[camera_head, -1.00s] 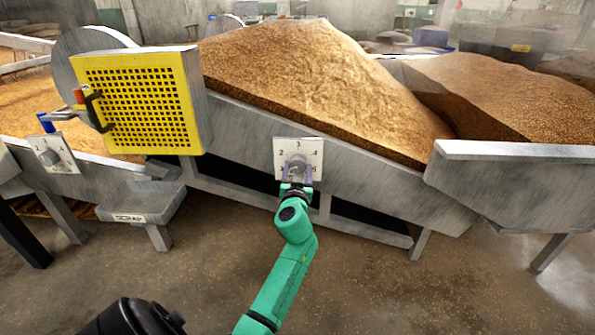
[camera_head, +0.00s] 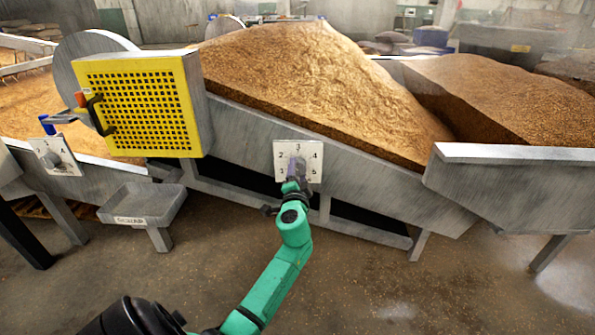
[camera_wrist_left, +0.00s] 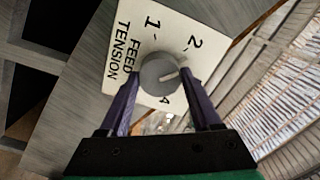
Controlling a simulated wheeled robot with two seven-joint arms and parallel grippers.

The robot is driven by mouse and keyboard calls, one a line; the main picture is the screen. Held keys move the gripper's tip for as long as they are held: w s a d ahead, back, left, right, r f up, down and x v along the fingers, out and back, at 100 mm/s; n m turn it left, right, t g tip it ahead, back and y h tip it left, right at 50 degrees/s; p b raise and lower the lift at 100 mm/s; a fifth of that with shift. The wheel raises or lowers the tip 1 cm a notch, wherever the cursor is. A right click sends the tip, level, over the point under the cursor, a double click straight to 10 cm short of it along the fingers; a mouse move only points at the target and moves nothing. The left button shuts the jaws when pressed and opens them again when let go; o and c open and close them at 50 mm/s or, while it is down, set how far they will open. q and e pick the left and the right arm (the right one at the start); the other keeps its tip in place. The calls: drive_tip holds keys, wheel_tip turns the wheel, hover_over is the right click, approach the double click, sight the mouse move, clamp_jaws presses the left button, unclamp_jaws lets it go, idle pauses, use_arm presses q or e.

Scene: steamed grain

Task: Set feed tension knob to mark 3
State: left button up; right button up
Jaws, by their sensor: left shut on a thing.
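In the left wrist view, marks 1, 2 and 4 show. The pointer faces right between 2 and 4, where my finger hides the plate; mark 3 is not readable there. My left gripper (camera_head: 298,172) has its two purple fingers around the knob, shut on it; the gripper also shows in the left wrist view (camera_wrist_left: 160,92). In the head view, the mark 3 is at the plate's top. My right gripper is out of view.
A yellow perforated guard (camera_head: 140,105) with a black handle stands left of the dial. A second dial plate (camera_head: 58,155) is further left. A grey scrap tray (camera_head: 140,203) sits below the guard. Grain heaps (camera_head: 310,85) fill the trough behind. The floor in front is open.

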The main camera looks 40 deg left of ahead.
use_arm(q)
drive_tip(key=shift+m, duration=0.9)
drive_tip(key=m+p, duration=0.1)
drive_tip(key=m, duration=0.2)
drive_tip(key=shift+r+m+p, duration=0.1)
drive_tip(key=shift+m+p, duration=0.2)
drive_tip(key=shift+p, duration=0.1)
drive_tip(key=shift+m+p, duration=0.3)
drive_tip(key=shift+m, duration=0.5)
drive_tip(key=shift+m+p, duration=0.3)
drive_tip(key=shift+m, duration=0.6)
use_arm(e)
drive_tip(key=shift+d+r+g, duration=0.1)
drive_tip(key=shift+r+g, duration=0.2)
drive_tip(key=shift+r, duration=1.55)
use_arm(q)
drive_tip(key=o, duration=1.4)
drive_tip(key=shift+c, duration=0.2)
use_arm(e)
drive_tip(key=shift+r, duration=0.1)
